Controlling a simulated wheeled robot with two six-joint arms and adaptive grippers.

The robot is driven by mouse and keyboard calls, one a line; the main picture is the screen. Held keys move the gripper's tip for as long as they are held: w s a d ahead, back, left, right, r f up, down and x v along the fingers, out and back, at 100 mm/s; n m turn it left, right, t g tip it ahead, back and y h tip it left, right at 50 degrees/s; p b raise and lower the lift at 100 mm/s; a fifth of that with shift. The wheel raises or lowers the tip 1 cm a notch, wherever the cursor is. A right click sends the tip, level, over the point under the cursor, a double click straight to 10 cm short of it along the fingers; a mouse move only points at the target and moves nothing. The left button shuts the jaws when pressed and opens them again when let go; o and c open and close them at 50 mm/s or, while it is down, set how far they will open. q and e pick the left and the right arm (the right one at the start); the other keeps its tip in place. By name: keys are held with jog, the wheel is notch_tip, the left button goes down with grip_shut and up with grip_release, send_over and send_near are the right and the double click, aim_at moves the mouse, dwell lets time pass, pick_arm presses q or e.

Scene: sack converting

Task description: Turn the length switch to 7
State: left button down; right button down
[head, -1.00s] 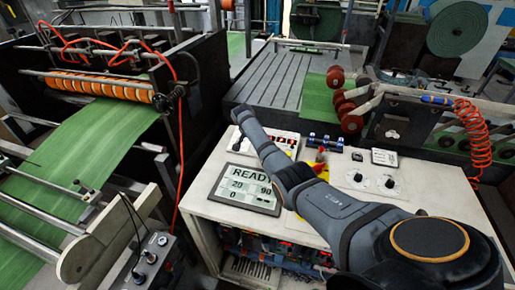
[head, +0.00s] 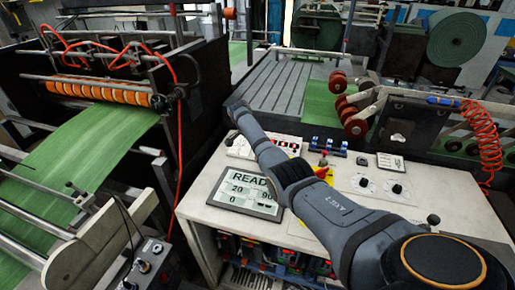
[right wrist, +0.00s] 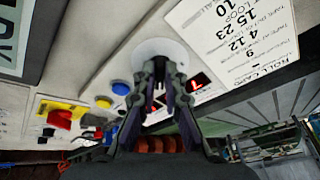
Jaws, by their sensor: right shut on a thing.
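In the right wrist view a round white dial plate (right wrist: 158,47) sits on the pale panel. My right gripper (right wrist: 161,72) is over it, shut on the dial's knob, which the fingers hide. I take this as the length switch, but its label and pointer are not readable. In the head view my right arm reaches across the panel and hides its gripper. The screen (head: 243,193) shows READ, with the last letter covered, and 20, 90 and 0. My left gripper is not in view.
Two other dials (head: 364,184) stand right of my arm on the panel. A red stop button on yellow (head: 322,172) is close to the arm. Green web runs at left.

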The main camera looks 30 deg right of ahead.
jog(key=c, duration=1.4)
grip_release()
jog(key=shift+c, duration=0.2)
jog(key=v, duration=1.2)
